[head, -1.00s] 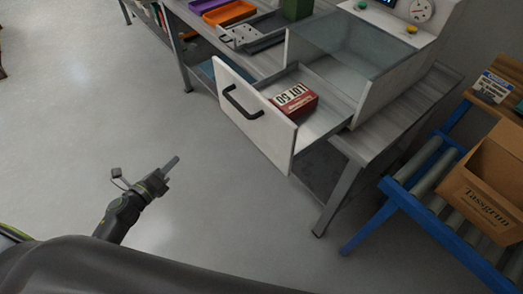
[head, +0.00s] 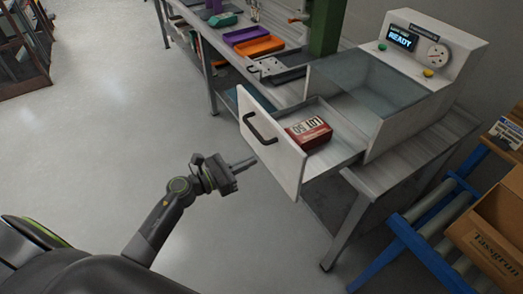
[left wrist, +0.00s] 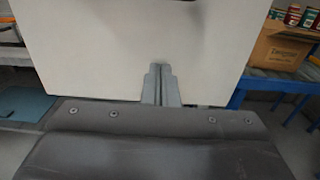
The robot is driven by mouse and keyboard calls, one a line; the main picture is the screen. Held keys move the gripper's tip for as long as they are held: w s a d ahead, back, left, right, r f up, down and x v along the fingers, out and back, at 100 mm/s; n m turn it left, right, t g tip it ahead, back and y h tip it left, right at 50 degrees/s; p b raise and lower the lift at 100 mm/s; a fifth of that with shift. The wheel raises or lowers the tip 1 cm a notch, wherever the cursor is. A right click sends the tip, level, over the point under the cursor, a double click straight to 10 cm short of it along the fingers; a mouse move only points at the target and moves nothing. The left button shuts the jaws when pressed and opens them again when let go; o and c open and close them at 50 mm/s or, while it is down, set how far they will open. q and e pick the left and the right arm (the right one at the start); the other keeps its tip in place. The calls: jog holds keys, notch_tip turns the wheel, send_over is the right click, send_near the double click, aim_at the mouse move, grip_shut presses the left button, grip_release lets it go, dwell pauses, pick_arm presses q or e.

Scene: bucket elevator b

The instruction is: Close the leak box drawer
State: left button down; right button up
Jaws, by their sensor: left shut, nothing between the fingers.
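The leak box (head: 418,75) is a white machine with a glass-topped chamber and a panel reading READY, standing on the grey bench. Its drawer (head: 275,148) is pulled out toward me, with a black handle (head: 259,128) on its white front. A red box marked LOT 50 (head: 308,133) lies in the drawer. My left gripper (head: 247,163) is shut and empty, pointing at the drawer front from the left, near its lower part. In the left wrist view the shut fingers (left wrist: 160,85) show before the white drawer front (left wrist: 125,45); contact cannot be told. My right gripper is not in view.
Purple (head: 246,34) and orange (head: 259,47) trays and a green column (head: 327,28) stand on the bench to the left of the leak box. A blue roller conveyor (head: 410,240) with a cardboard carton (head: 492,225) is at the right.

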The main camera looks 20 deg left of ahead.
pick_arm(q)
jog(key=p+x, duration=0.1)
jog(key=x, duration=0.3)
jog(key=shift+w+d, duration=0.3)
jog(key=b, duration=0.8)
send_near(331, 128)
jog(key=shift+w+d+r, duration=0.3)
jog(key=shift+w+d, duration=0.15)
jog(key=shift+w, duration=0.1)
jog(key=shift+w+d+r, duration=0.3)
jog(key=shift+w+d, duration=0.1)
jog(key=shift+w, duration=0.15)
jog(key=b+x, duration=0.3)
jog(key=x, duration=0.3)
jog(key=shift+w+d+r, duration=0.1)
jog(key=shift+w+d, duration=0.1)
jog(key=shift+w, duration=0.1)
jog(key=shift+w+d, duration=0.15)
jog(key=shift+w, duration=0.05)
jog(key=shift+r, duration=0.4)
